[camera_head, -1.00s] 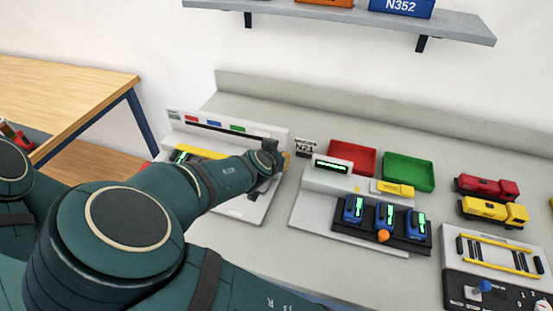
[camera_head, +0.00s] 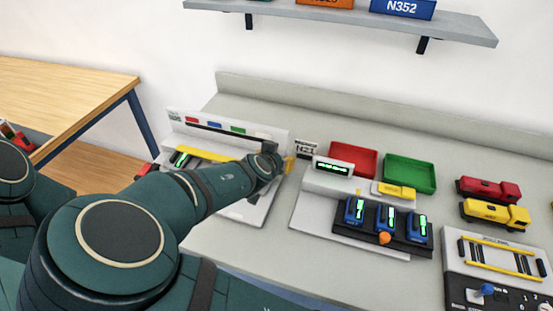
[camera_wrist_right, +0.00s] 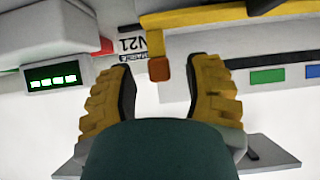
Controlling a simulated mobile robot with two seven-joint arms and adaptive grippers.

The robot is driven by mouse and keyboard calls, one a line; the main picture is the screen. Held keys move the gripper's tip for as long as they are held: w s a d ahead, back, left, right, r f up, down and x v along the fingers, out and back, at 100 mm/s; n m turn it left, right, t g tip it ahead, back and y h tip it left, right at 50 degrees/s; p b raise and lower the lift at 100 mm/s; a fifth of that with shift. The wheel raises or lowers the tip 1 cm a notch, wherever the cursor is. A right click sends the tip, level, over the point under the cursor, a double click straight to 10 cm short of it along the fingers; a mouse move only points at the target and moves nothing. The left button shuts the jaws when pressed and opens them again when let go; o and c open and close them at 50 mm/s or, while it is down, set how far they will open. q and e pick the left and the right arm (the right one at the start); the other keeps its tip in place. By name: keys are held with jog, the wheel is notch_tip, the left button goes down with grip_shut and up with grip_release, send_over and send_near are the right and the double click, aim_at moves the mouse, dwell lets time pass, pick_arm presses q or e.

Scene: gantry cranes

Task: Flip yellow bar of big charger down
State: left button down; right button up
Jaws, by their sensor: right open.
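The big charger (camera_head: 215,133) is the white unit at the left of the bench, with red, blue and green labels on its back panel. Its yellow bar (camera_head: 205,153) runs along the front; my arm hides its right part. In the right wrist view the yellow bar (camera_wrist_right: 225,15) crosses the top and ends in a downturned orange tip (camera_wrist_right: 159,69). My right gripper (camera_head: 287,164) is at the charger's right end. Its open yellow fingers (camera_wrist_right: 159,76) stand either side of the orange tip, the right finger closer; contact is unclear. My left gripper is out of view.
An N21 sign (camera_head: 306,148) stands right of the charger. A smaller station (camera_head: 325,180) with a green display and blue units (camera_head: 386,217) is beyond it. Red (camera_head: 352,158) and green (camera_head: 410,173) trays and toy trucks lie farther right. A shelf (camera_head: 340,17) hangs above.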

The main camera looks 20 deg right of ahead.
jog(key=v, duration=0.7)
jog(key=shift+s+a, duration=0.15)
jog(key=shift+s, duration=0.05)
dwell(0.3)
